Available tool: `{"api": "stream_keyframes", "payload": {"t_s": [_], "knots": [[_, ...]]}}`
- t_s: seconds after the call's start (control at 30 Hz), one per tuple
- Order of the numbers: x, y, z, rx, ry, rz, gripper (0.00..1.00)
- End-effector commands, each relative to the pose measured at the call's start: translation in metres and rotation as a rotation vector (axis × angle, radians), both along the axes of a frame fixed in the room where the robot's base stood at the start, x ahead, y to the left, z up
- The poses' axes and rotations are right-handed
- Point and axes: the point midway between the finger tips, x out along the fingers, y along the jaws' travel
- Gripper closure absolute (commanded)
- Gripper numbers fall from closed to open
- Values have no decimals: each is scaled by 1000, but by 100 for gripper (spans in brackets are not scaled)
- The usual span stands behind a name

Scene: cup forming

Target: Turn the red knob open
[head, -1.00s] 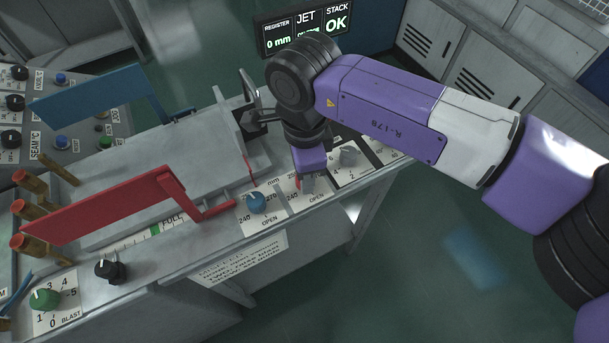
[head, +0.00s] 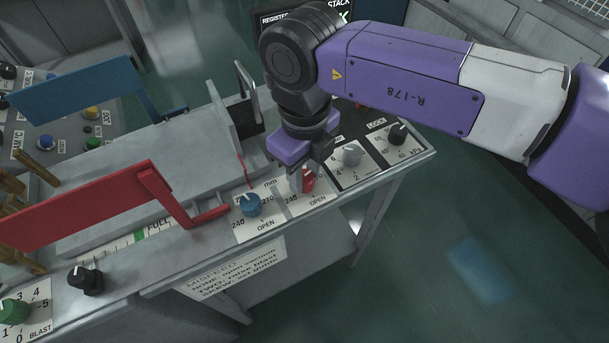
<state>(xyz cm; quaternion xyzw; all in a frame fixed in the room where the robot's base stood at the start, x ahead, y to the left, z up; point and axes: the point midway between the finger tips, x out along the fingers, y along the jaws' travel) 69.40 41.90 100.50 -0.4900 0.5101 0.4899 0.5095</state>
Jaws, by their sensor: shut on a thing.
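The red knob (head: 309,182) sits on a white scale plate marked OPEN (head: 319,200), near the front edge of the machine bench. My gripper (head: 304,182) reaches down from above and is shut on the red knob. The finger and the gripper body hide the knob's upper left part, so I cannot read where its pointer stands. The blue knob (head: 250,205) is on the neighbouring plate to the left, apart from my gripper.
To the right are a grey knob (head: 351,154) and a black knob (head: 397,134) under LOCK. A red flag-like guard (head: 85,208) and a blue one (head: 85,90) rise at left. A black knob (head: 86,280) and a green knob (head: 14,311) are at lower left. Floor at right is clear.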

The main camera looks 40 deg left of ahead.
Motion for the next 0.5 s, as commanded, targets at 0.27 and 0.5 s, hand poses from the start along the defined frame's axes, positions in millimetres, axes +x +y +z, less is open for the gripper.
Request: {"api": "stream_keyframes", "payload": {"t_s": [0.27, 0.5], "knots": [[1, 1, -1, 3, -2, -263, 100], [1, 1, -1, 4, -2, -491, 100]]}}
